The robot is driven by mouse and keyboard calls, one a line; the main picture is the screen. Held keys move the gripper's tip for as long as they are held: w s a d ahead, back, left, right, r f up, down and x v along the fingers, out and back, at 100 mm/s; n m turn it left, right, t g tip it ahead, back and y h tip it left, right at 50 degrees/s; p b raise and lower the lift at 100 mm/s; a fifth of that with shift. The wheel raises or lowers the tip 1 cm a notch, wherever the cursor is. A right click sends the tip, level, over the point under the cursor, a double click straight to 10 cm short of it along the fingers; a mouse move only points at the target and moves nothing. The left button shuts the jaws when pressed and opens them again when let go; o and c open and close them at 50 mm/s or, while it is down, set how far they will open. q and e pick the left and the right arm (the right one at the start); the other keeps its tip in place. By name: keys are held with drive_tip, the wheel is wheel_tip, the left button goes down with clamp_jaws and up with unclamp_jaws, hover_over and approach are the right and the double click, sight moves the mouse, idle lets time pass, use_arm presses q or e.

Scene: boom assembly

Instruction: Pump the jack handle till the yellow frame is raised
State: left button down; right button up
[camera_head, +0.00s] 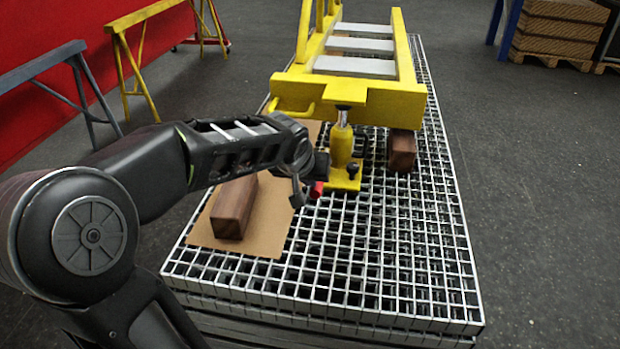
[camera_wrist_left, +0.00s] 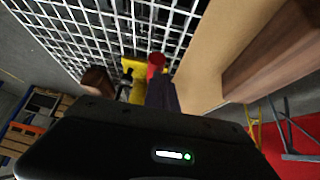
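The yellow frame (camera_head: 300,88) lies over the far part of the metal grating. The yellow jack (camera_head: 341,150) stands upright on the grating beneath the frame's front beam, its bright ram reaching up to a bracket there. The jack also shows in the left wrist view (camera_wrist_left: 133,72). A red handle tip (camera_head: 317,189) sticks out at the jack's lower left; it also shows in the left wrist view (camera_wrist_left: 155,60). My left gripper (camera_head: 299,192) is beside this tip. One dark finger shows close to it; whether the fingers grip it is hidden. My right gripper is out of view.
A wooden block (camera_head: 234,208) lies on a cardboard sheet (camera_head: 262,238) left of the jack. Another wooden block (camera_head: 402,152) stands under the beam's right end. The near right of the grating (camera_head: 400,270) is clear. Trestles (camera_head: 130,65) stand at the left.

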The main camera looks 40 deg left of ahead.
use_arm(q)
drive_tip(key=p+v, duration=0.1)
drive_tip(key=v, duration=0.9)
drive_tip(key=shift+s+d, duration=0.15)
drive_tip(key=shift+s, duration=0.15)
